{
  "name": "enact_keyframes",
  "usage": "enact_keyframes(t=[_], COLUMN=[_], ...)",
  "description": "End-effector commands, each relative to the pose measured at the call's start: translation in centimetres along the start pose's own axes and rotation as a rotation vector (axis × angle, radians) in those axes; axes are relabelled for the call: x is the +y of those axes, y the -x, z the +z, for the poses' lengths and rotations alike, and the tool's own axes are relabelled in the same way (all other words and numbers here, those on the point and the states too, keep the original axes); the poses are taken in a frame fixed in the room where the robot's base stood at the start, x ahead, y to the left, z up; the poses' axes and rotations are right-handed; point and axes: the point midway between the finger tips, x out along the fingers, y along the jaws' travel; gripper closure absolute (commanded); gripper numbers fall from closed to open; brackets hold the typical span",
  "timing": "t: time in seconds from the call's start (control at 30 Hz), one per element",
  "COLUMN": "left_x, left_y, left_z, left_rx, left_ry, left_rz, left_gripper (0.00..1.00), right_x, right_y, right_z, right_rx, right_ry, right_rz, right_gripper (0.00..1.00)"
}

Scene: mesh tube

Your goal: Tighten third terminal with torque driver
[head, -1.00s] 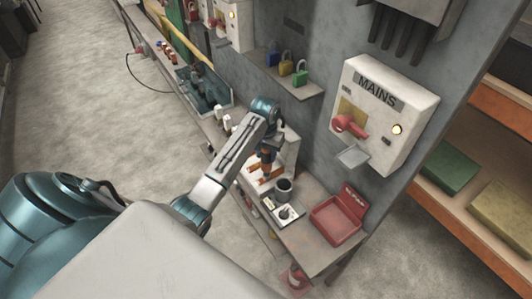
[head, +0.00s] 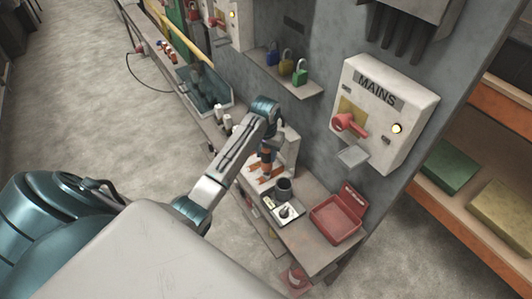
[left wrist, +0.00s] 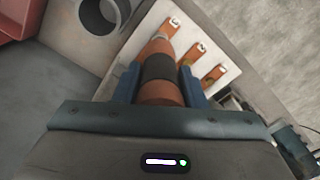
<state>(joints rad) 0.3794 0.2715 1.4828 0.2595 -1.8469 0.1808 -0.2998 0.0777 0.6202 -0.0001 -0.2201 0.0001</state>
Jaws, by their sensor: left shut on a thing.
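My left gripper (head: 267,150) is shut on an orange driver with a black band (left wrist: 160,68), held between its two blue fingers. In the head view the driver points down at the white terminal panel (head: 250,181). The panel also shows in the left wrist view (left wrist: 240,103), with a row of orange terminal strips (left wrist: 196,52) that have screw heads. The driver's far end lies over or close to the strip at the upper left of that row. Its tip is hidden, so I cannot tell whether it touches a screw. My right gripper is out of view.
A dark cup (head: 284,187) and a small tray (head: 272,203) stand beside the panel on the narrow bench. A red bin (head: 334,222) is at the bench's right end. The grey wall with the MAINS box (head: 385,122) and the padlock shelf (head: 285,81) stands close behind.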

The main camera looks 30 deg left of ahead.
Motion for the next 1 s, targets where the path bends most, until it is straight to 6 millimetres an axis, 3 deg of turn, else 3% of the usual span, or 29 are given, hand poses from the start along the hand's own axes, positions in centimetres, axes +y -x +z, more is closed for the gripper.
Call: enact_keyframes(t=[0.5, 1.0], left_x=[0.0, 0.0], left_y=[0.1, 3.0], left_z=[0.1, 0.0], left_rx=[-0.005, 0.000], left_ry=[0.000, 0.000], left_rz=[0.001, 0.000], left_gripper=[0.90, 0.90], right_x=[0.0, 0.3], right_y=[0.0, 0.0], right_z=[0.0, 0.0], right_rx=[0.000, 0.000], right_ry=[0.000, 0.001], right_rz=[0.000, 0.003], right_gripper=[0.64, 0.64])
